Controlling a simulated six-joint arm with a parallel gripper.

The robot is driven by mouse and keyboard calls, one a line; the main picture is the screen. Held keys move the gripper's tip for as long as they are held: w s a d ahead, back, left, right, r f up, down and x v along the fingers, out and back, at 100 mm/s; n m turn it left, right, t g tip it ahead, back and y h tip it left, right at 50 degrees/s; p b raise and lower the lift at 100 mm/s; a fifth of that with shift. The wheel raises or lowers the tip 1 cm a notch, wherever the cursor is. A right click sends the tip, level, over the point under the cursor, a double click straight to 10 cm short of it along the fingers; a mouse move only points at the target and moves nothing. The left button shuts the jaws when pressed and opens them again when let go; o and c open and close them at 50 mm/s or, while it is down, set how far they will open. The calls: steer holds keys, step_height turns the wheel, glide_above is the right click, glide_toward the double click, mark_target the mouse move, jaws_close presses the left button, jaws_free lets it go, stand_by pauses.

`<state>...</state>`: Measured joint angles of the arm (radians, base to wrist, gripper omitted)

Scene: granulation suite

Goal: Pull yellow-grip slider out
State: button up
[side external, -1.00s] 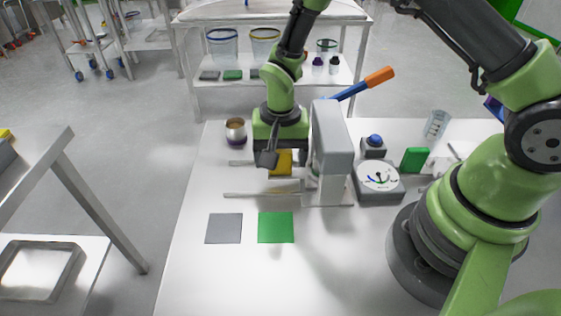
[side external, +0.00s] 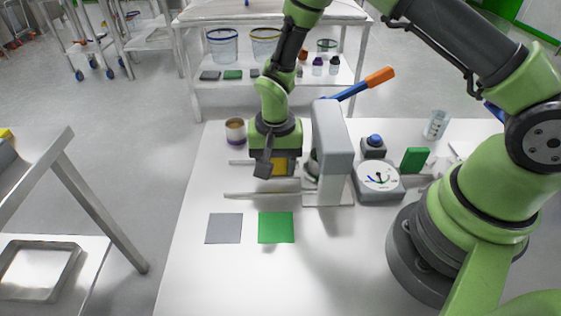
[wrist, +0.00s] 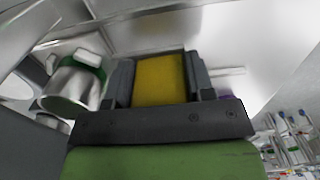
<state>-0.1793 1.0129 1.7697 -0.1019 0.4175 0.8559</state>
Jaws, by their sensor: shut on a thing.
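The yellow grip (side external: 281,167) of the slider sits between my gripper's fingers, just left of the grey press (side external: 333,150). My gripper (side external: 275,169) points down from above and is shut on it. In the wrist view, the yellow block (wrist: 160,80) fills the space between the two dark fingers, one on each side. The slider body is mostly hidden by my gripper. Two pale rails (side external: 258,194) run left from the press, one on each side of the grip. A metal cylinder with a green band (wrist: 78,85) shows beside the fingers in the wrist view.
A cup (side external: 235,130) stands close behind and left of my gripper. A grey square (side external: 224,228) and a green square (side external: 276,227) lie in front. A dial box (side external: 380,180), a blue button (side external: 375,141) and an orange-ended lever (side external: 379,76) are to the right.

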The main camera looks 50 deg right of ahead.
steer(key=w+a, duration=0.6)
steer(key=w, duration=0.1)
steer(key=shift+a+f, duration=0.1)
steer(key=shift+a, duration=0.2)
steer(key=shift+w+a, duration=0.65)
steer(key=shift+a, duration=0.1)
steer(key=o, duration=1.3)
steer(key=shift+s, duration=0.1)
step_height(320, 180, up, 10)
steer(key=shift+r, duration=0.1)
